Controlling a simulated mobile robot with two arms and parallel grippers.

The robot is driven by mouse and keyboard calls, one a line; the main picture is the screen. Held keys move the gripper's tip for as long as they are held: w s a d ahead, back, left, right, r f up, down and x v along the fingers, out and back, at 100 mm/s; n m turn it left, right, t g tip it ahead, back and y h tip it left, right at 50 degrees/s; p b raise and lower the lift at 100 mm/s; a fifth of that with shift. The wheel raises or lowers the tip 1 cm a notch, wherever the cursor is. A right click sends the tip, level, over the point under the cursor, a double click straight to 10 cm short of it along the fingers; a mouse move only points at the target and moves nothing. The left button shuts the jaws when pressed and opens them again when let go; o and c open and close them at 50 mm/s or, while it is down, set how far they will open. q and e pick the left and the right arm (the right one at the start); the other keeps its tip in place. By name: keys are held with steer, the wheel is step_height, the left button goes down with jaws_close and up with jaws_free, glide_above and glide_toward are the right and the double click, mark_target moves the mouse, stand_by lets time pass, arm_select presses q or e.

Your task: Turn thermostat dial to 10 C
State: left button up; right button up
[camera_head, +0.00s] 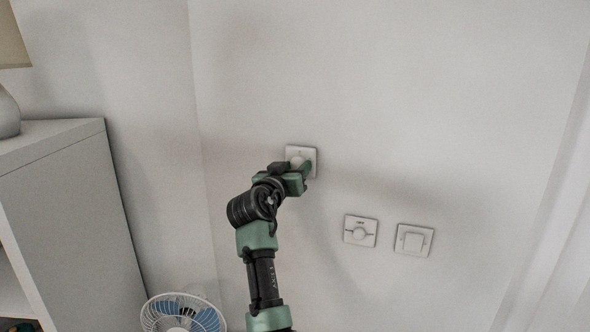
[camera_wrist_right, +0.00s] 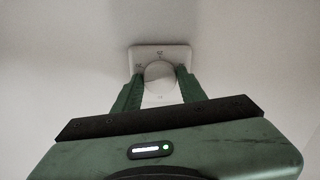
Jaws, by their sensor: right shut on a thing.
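A white square wall plate (camera_head: 293,151) with a round dial is on the wall near the middle of the head view. In the right wrist view the plate (camera_wrist_right: 180,53) shows with its round white dial (camera_wrist_right: 160,72) facing the camera. My right gripper (camera_wrist_right: 158,88) has its two green fingers on either side of the dial, shut on it. In the head view the right gripper (camera_head: 299,168) covers the lower part of the plate. Small marks around the dial are too blurred to read. My left gripper is in neither view.
Lower right on the wall are a second plate with a round knob (camera_head: 360,231) and a flat rocker switch (camera_head: 413,240). A white cabinet (camera_head: 75,220) with a lamp (camera_head: 8,112) stands at left. A blue-bladed fan (camera_head: 183,313) is at the bottom. The wall above is bare.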

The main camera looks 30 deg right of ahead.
steer(key=n, duration=0.2)
steer(key=n+p, duration=0.1)
steer(key=shift+r+n, duration=0.3)
steer(key=shift+n, duration=0.1)
steer(key=n+p, duration=0.1)
steer(key=n, duration=0.2)
steer(key=shift+r+n+p, duration=0.1)
steer(key=shift+n+p, duration=0.2)
steer(key=shift+p, duration=0.05)
steer(key=n+p, duration=0.2)
steer(key=n, duration=0.2)
steer(key=shift+n+p, duration=0.3)
steer(key=shift+p, duration=0.05)
steer(key=shift+n+p, duration=0.9)
steer(key=shift+n, duration=0.7)
